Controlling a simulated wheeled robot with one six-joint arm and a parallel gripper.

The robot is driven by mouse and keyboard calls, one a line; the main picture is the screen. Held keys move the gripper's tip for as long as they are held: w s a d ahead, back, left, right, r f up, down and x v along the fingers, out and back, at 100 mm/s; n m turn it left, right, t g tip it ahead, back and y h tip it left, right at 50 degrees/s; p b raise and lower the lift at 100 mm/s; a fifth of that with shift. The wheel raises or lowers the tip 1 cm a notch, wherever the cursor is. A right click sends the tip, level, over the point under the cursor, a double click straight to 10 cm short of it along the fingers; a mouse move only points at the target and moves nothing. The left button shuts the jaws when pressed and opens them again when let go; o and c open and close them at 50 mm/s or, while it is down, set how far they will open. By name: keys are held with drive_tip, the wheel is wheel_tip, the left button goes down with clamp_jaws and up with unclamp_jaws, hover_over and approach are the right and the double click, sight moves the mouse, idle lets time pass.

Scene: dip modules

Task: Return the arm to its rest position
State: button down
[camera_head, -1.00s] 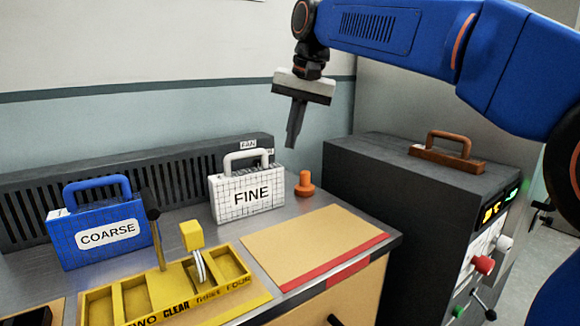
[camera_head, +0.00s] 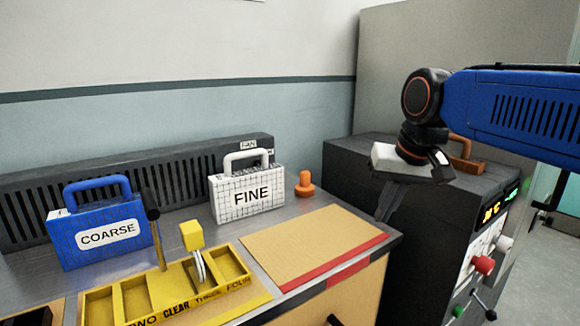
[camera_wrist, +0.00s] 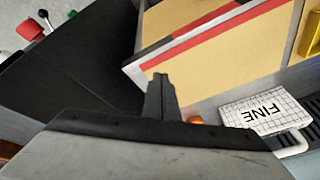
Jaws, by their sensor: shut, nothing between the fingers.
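My gripper (camera_head: 388,203) hangs from the blue arm at the right of the head view, in front of the dark grey cabinet. Its fingers are together and empty, pointing down. In the wrist view the shut fingers (camera_wrist: 160,97) show at the middle, over the gap between the bench and the dark cabinet. The gripper appears apart from everything around it.
A dark cabinet (camera_head: 345,165) with a brown handle (camera_head: 466,150) and knobs stands at right. The bench holds a blue COARSE case (camera_head: 75,245), a white FINE case (camera_head: 275,196), an orange knob (camera_head: 305,185), a yellow tray (camera_head: 232,266) and a bare tan mat (camera_head: 305,240).

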drive_tip(key=s+d+f, duration=0.4)
drive_tip(key=s+f, duration=0.4)
drive_tip(key=f, duration=0.1)
drive_tip(key=s+d+f+t+h, duration=0.1)
drive_tip(key=s+d+f, duration=0.4)
drive_tip(key=s+f, duration=0.2)
wheel_tip(320, 180, down, 3)
drive_tip(key=shift+s+d+r+n, duration=0.2)
drive_tip(key=shift+s+n, duration=0.1)
drive_tip(key=shift+s, duration=0.05)
drive_tip(key=c, duration=2.4)
unclamp_jaws()
drive_tip(key=shift+c, duration=0.2)
